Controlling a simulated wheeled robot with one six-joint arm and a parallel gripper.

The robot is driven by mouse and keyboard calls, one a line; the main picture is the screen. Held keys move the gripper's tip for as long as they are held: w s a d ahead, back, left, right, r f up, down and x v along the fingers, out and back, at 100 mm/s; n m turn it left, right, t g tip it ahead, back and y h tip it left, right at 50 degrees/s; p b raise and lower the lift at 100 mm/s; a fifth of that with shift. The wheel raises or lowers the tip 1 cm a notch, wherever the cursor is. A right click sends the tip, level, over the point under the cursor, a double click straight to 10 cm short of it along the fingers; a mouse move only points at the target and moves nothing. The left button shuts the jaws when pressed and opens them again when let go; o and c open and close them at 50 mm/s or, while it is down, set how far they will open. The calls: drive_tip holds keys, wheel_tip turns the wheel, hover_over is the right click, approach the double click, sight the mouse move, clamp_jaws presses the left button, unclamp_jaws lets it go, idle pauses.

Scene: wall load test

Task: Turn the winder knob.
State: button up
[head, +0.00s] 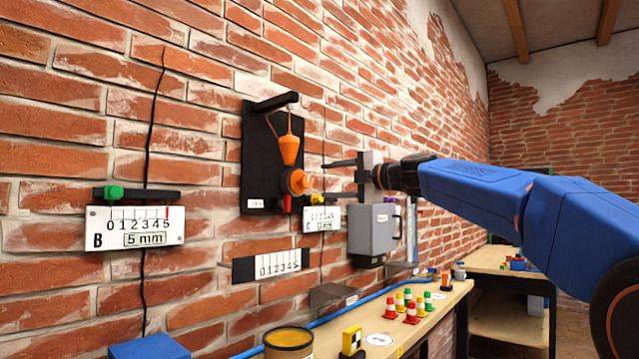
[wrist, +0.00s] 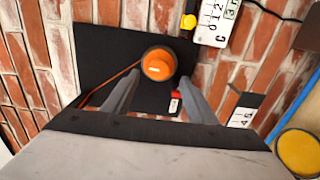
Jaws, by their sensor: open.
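The orange winder knob (head: 297,181) sits on a black wall plate (head: 257,150), below an orange cone-shaped weight (head: 289,148) and a black peg. In the wrist view the round knob (wrist: 158,64) lies ahead of my fingertips, roughly centred between them, with an orange cord running from it to the left. My gripper (head: 322,180) is open and empty, pointing at the knob from the right. Its two fingers (wrist: 158,80) show no contact with the knob. A small red part (head: 287,203) is just below the knob.
A grey box (head: 374,232) is mounted on the wall below my gripper. Numbered scales B (head: 134,229) and C (wrist: 213,20) hang on the wall. Below, a bench (head: 400,330) holds small red, yellow and green cones, a can (head: 288,341) and a blue cable.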

drive_tip(key=v, duration=1.1)
